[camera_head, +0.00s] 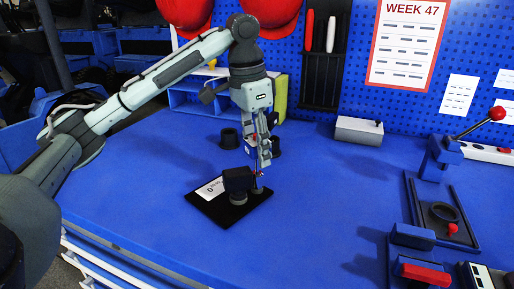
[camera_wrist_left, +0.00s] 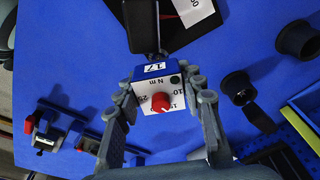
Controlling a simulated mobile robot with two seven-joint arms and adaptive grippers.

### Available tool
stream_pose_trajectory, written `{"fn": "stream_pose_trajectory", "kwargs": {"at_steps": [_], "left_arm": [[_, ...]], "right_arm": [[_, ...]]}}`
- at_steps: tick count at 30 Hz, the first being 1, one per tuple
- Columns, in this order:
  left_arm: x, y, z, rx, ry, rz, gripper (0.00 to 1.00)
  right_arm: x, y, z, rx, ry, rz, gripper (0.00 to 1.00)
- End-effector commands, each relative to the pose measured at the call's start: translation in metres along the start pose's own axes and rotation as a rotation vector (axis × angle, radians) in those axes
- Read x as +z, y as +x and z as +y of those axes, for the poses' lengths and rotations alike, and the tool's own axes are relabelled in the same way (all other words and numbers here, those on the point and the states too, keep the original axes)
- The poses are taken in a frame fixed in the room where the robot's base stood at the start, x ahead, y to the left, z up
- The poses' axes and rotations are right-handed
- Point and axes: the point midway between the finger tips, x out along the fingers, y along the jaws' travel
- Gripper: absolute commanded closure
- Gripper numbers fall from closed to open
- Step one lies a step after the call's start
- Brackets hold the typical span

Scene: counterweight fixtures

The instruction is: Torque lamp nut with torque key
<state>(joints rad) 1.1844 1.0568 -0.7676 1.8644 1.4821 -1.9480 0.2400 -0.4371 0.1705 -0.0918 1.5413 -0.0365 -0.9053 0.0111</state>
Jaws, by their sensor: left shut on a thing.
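My left gripper (camera_head: 263,160) points down over the far edge of a black plate (camera_head: 222,212). In the left wrist view its fingers (camera_wrist_left: 160,88) are closed around a white and blue boxy tool with a red knob, a number dial, "N m" and "17" (camera_wrist_left: 153,68), which looks like the torque key. A black block (camera_head: 238,179) stands over a grey round piece (camera_head: 238,197) on the plate; in the left wrist view a black block (camera_wrist_left: 140,25) lies just beyond the tool. Whether tool and block touch is unclear. I cannot make out the lamp nut with certainty.
Dark cups (camera_head: 229,138) stand behind the plate. A grey box (camera_head: 359,131) is at the back by the pegboard. A lever fixture with a red ball (camera_head: 497,113) and a black tray (camera_head: 440,190) are at the right. The blue table between is clear.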

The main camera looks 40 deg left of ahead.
Motion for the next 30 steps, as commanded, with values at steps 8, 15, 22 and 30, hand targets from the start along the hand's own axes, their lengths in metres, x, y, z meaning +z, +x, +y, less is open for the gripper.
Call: {"fn": "stream_pose_trajectory", "kwargs": {"at_steps": [8,15,22,30], "left_arm": [[0.000,-0.001,0.000,0.020,0.167,0.001,1.00],[-0.001,-0.002,0.000,0.019,0.163,0.002,1.00],[-0.002,-0.012,0.000,0.019,0.162,0.002,1.00],[-0.004,-0.026,0.000,0.017,0.161,0.002,1.00]], "right_arm": [[0.001,0.000,0.006,0.009,-0.006,-0.001,0.60],[0.001,0.000,0.008,0.012,-0.009,-0.002,0.60],[0.002,0.000,0.008,0.011,-0.008,-0.002,0.60],[0.001,0.000,0.003,0.004,-0.003,-0.001,0.60]]}}
